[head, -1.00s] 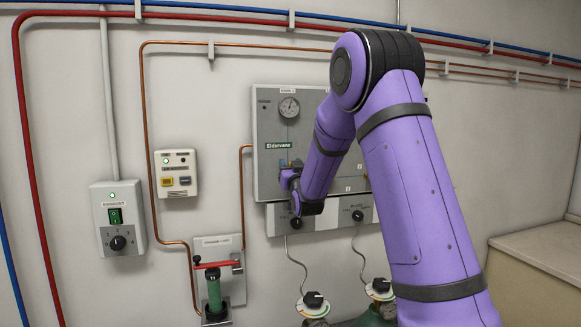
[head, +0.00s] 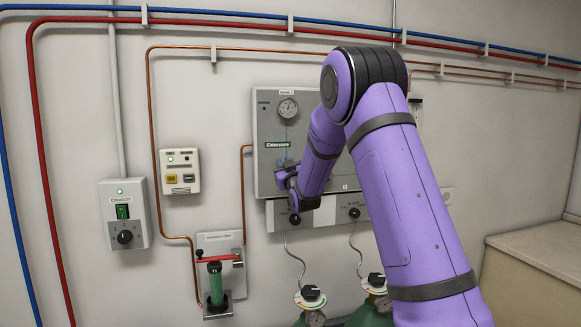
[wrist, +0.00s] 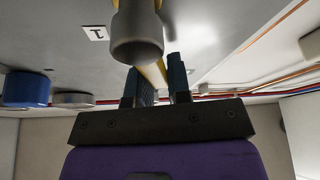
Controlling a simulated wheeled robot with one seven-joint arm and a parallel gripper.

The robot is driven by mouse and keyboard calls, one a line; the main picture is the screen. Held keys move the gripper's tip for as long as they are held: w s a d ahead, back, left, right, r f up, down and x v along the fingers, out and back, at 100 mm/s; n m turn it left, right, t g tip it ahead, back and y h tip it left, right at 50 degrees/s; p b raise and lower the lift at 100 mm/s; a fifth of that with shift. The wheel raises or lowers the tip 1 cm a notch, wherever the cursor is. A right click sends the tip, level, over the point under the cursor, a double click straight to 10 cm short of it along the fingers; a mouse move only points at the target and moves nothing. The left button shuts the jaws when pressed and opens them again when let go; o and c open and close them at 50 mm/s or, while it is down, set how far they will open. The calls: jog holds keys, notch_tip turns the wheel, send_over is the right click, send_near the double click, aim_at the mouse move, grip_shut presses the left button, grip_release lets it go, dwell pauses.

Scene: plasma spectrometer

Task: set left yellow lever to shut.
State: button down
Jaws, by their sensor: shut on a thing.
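The yellow lever (wrist: 152,72) shows in the wrist view as a yellow bar running between my fingers, with a grey round cap or collar (wrist: 137,42) in front of it. My gripper (wrist: 157,82) is shut on this bar, one dark finger on each side. In the head view my gripper (head: 285,178) is at the lower left of the grey Eldervane cabinet (head: 268,150). The lever itself is hardly visible there, hidden by my wrist. A label with a "1" (wrist: 96,33) is on the panel near the lever.
A blue knob (wrist: 26,90) and a grey knob (wrist: 73,100) are left of my fingers in the wrist view. Black knobs (head: 294,219) sit below the cabinet. A red-handled valve with a green body (head: 215,285) is lower left; gas bottles (head: 312,318) stand below.

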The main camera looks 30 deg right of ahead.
aim_at(266, 180)
jog(key=a+n+y, duration=0.1)
jog(key=n, duration=0.2)
jog(key=a+f+n+g+y, duration=0.1)
jog(key=n+y, duration=0.1)
jog(key=n, duration=0.1)
jog(key=w+a+f+n+y, duration=0.1)
jog(key=n, duration=0.3)
jog(key=shift+f+y, duration=0.1)
jog(key=shift+y, duration=0.2)
jog(key=f+n+g, duration=0.1)
jog(key=n, duration=0.1)
jog(key=a+f+n+g+y, duration=0.1)
jog(key=n, duration=0.1)
jog(key=shift+w+n, duration=0.1)
jog(key=shift+n, duration=0.3)
jog(key=shift+a+f+n+g, duration=0.15)
jog(key=shift+f+n+g, duration=0.55)
jog(key=shift+n, duration=0.8)
jog(key=shift+f, duration=0.2)
jog(key=c, duration=1.1)
grip_release()
jog(key=shift+o, duration=0.2)
jog(key=s+d, duration=0.1)
jog(key=s, duration=0.9)
jog(key=shift+s+d, duration=0.15)
jog(key=shift+s, duration=0.2)
